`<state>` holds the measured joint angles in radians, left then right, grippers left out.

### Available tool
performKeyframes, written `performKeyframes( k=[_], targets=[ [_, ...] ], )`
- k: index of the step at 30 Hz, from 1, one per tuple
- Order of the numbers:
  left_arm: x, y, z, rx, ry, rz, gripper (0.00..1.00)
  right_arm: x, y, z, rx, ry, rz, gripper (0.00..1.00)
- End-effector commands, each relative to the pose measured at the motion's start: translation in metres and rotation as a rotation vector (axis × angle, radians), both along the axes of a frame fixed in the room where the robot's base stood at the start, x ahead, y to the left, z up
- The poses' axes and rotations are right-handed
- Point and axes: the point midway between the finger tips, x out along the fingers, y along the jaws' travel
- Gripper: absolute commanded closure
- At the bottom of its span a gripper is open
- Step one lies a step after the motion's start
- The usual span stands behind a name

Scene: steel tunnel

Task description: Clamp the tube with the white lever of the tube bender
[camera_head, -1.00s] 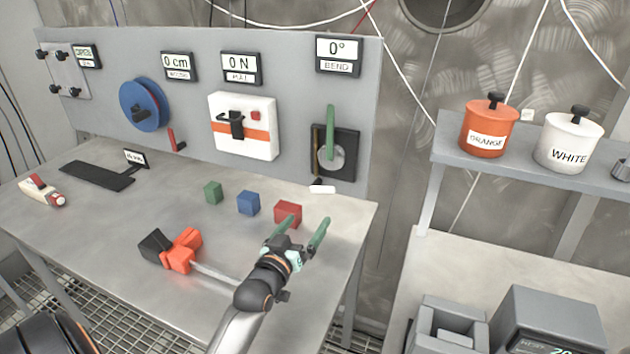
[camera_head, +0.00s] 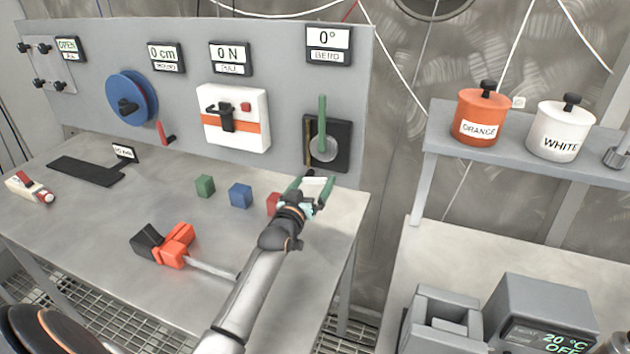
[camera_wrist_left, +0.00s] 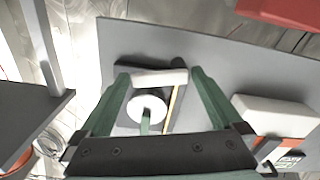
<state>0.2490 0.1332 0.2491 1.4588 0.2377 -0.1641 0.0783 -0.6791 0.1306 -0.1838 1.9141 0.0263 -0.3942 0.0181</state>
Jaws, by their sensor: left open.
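The tube bender (camera_head: 339,160) is a dark plate on the wall panel with a grey disc and an upright green handle (camera_head: 322,125). A thin yellowish strip, apparently the tube (camera_wrist_left: 172,106), runs beside the disc in the left wrist view. The white lever (camera_wrist_left: 160,78) sticks out at the bender's lower end. My left gripper (camera_head: 312,184) is open at the lever, with one green finger on each side of it. In the left wrist view the lever lies between the fingertips; I cannot tell whether they touch it. My right gripper is not in view.
A red block (camera_head: 272,204) sits close beside my left gripper, with blue (camera_head: 240,195) and green (camera_head: 205,186) blocks farther left. An orange-and-black tool (camera_head: 165,246) lies on the table (camera_head: 90,220). The bend display (camera_head: 328,43) reads 0°. A shelf with canisters stands right.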

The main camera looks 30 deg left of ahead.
Motion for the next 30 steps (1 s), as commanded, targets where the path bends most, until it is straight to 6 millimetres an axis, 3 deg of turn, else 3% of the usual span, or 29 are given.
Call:
performKeyframes(
  k=[6, 15, 30],
  targets=[
    [0.0129, 0.0028, 0.0003, 0.0, 0.0, -0.001, 0.0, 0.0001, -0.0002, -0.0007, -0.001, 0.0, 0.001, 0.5],
    [0.014, 0.0031, -0.0001, 0.001, 0.0, 0.0, 0.0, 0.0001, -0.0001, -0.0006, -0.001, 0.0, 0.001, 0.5],
    [0.0139, 0.0022, -0.0001, 0.0, 0.001, -0.001, 0.56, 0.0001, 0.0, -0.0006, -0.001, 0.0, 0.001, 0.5]
  ],
)
